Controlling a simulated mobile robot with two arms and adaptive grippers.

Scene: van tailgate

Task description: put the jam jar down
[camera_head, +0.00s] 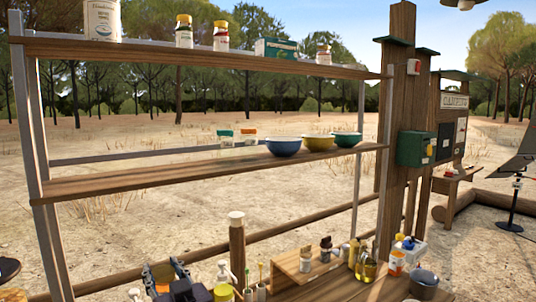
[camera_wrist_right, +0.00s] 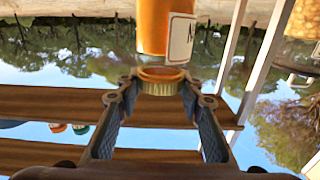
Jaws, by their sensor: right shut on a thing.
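The jam jar (camera_wrist_right: 166,28) shows in the right wrist view, which is upside down. It has orange contents, a white label and a gold lid (camera_wrist_right: 160,86). My right gripper (camera_wrist_right: 161,84) is shut on the lid from both sides, and the jar is upright. In the head view my right gripper (camera_head: 166,272) is low at the left, in front of the shelf rack and below its middle shelf (camera_head: 130,176). The jar is hard to make out there. My left gripper is not in view.
The top shelf (camera_head: 130,52) holds a large white tin (camera_head: 102,20), several small jars and a green box (camera_head: 274,48). Bowls, including a blue one (camera_head: 283,147), stand on the middle shelf, whose left part is bare. Bottles and a wooden stand (camera_head: 297,264) crowd the lower counter.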

